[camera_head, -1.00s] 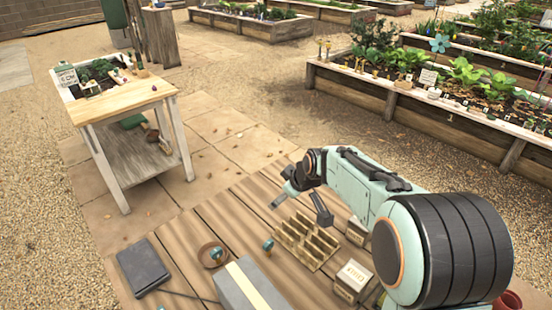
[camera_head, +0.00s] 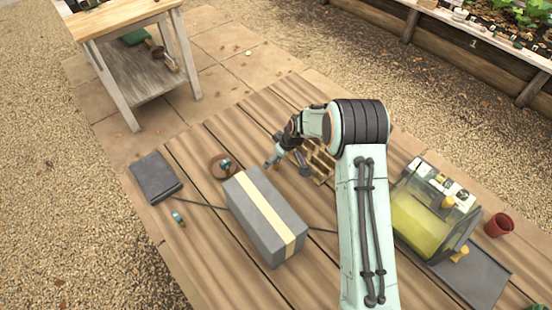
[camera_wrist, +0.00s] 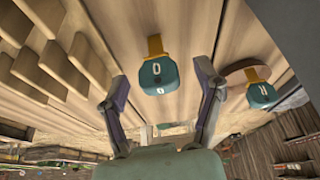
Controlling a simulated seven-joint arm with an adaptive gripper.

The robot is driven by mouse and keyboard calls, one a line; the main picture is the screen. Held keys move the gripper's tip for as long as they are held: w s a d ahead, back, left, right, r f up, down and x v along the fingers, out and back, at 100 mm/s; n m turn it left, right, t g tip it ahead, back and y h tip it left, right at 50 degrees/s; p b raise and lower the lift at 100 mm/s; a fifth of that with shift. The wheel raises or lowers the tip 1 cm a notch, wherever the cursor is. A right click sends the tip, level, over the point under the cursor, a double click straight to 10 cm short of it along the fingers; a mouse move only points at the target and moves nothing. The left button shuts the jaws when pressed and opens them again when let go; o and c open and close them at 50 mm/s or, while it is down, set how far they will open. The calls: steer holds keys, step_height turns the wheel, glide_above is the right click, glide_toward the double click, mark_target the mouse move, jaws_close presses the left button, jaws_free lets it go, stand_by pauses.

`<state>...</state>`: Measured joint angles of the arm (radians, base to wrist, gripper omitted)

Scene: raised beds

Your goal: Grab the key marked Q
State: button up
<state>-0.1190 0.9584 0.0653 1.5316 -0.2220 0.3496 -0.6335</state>
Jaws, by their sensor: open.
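A teal-headed key (camera_wrist: 158,76) with a brass shaft lies on the wooden table in the wrist view. Its face carries a round pale mark like an O or Q, with a smaller mark below. My gripper (camera_wrist: 161,84) is open, one finger on each side of this key; I cannot tell whether they touch it. A second teal key (camera_wrist: 262,94), marked with what looks like N, is to the right, in the round wooden dish (camera_head: 213,169). A third teal key (camera_head: 178,217) lies at the table's left side. In the head view my gripper (camera_head: 283,160) hovers beside the slotted wooden rack (camera_head: 320,168).
A grey box with a cream stripe (camera_head: 238,218) stands close to my gripper. A dark book-like object (camera_head: 155,176) lies at the left. A yellow-green glass-sided case (camera_head: 420,220) and a red cup (camera_head: 498,225) are at the right. Bare planks lie at the back left.

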steer(key=c, duration=1.1)
steer(key=shift+c, duration=0.2)
